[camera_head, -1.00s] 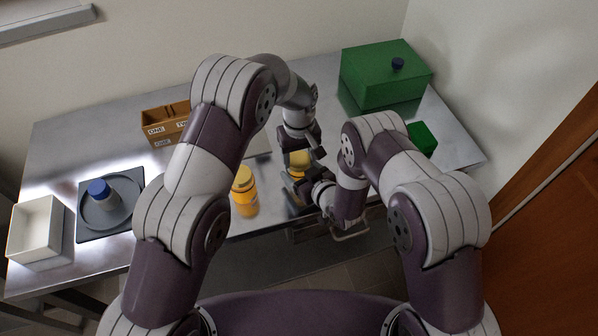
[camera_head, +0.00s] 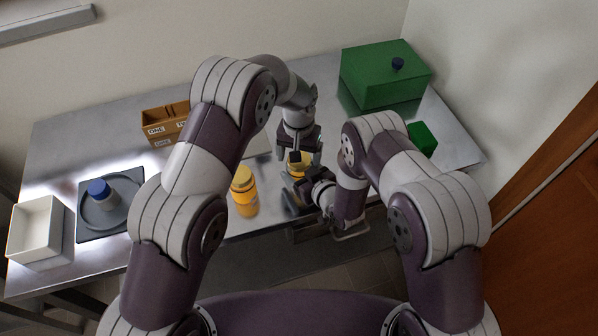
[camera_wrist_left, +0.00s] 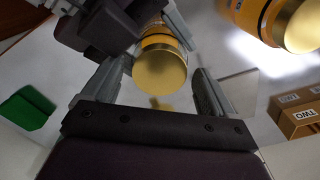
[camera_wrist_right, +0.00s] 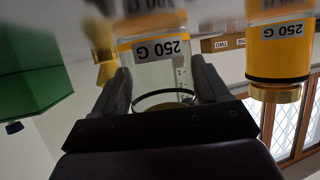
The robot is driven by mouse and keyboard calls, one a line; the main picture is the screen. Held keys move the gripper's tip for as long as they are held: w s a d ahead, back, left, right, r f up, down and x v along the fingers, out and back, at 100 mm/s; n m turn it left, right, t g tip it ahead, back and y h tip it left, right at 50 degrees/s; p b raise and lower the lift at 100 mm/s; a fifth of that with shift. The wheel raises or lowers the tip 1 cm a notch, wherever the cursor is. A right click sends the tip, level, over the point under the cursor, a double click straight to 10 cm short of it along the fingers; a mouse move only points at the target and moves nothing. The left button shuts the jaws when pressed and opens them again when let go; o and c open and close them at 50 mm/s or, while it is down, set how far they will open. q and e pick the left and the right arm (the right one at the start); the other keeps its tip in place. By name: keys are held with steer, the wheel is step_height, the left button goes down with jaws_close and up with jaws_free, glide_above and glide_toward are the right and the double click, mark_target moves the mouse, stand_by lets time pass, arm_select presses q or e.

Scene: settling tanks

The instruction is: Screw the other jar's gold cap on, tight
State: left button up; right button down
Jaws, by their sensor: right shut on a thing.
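The held jar (camera_wrist_right: 163,65), with a "250 G" label and orange showing, stands between the fingers of my right gripper (camera_wrist_right: 163,85), which is shut on it. A gold cap (camera_wrist_left: 160,70) sits on this jar's top in the left wrist view; how tight it is cannot be seen. My left gripper (camera_wrist_left: 158,92) is above it, open, with gaps between its fingers and the cap. The head view shows the cap (camera_head: 299,166) partly hidden by my grippers. The second orange jar (camera_head: 245,203) stands to the left, with its gold cap (camera_head: 243,178) on.
A cardboard box (camera_head: 165,125) with labelled compartments is at the back. A green box (camera_head: 385,75) and a smaller green block (camera_head: 421,138) are at right.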

arm_select(q)
steer(key=shift+r, duration=2.25)
steer(key=shift+c, duration=0.3)
step_height(320, 180, up, 4)
steer(key=n, duration=0.6)
steer(key=shift+f+n, duration=0.25)
steer(key=shift+n, duration=0.05)
steer(key=shift+f, duration=4.05)
